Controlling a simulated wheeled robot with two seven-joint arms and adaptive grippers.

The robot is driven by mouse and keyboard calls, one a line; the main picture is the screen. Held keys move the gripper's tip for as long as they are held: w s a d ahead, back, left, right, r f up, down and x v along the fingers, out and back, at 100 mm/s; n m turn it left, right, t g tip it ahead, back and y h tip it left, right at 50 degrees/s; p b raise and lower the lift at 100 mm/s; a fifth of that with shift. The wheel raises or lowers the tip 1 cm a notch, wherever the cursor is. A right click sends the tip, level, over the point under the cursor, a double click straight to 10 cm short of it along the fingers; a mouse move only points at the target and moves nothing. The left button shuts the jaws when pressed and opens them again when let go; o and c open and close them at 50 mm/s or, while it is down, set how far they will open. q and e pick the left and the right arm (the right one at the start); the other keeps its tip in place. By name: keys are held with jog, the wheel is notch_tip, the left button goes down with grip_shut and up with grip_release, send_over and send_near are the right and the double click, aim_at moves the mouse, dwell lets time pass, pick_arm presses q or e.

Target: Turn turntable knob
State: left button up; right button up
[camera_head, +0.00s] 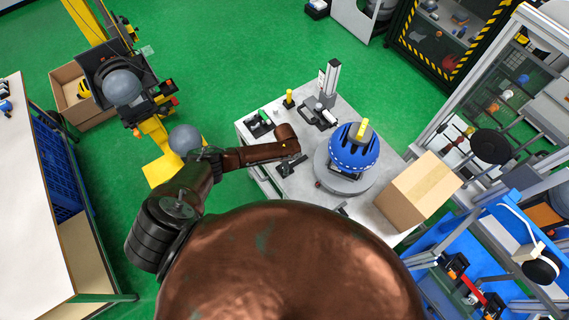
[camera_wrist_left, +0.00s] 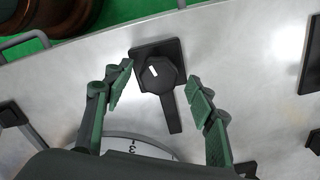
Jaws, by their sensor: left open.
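In the left wrist view a black hexagonal knob (camera_wrist_left: 160,75) with a white mark sits on a black square plate, with a black bar running from it towards the lower edge. My left gripper (camera_wrist_left: 160,90) is open, with its green fingers on either side of the knob and no visible contact. In the head view my left gripper (camera_head: 292,166) is over the table, beside the round grey turntable (camera_head: 343,185). A blue helmet with a yellow top (camera_head: 353,150) sits on the turntable. The knob is not clearly visible in the head view. My right gripper is not in view.
The grey table (camera_head: 350,101) also bears a small upright device (camera_head: 329,84), a yellow-topped piece (camera_head: 289,98) and a cardboard box (camera_head: 420,190) right of the turntable. A numbered scale (camera_wrist_left: 135,146) shows low in the wrist view. Open green floor lies behind the table.

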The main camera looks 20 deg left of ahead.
pick_arm(q)
jog(key=shift+r, duration=0.7)
notch_tip(320, 180, up, 11)
jog(key=shift+f, duration=0.2)
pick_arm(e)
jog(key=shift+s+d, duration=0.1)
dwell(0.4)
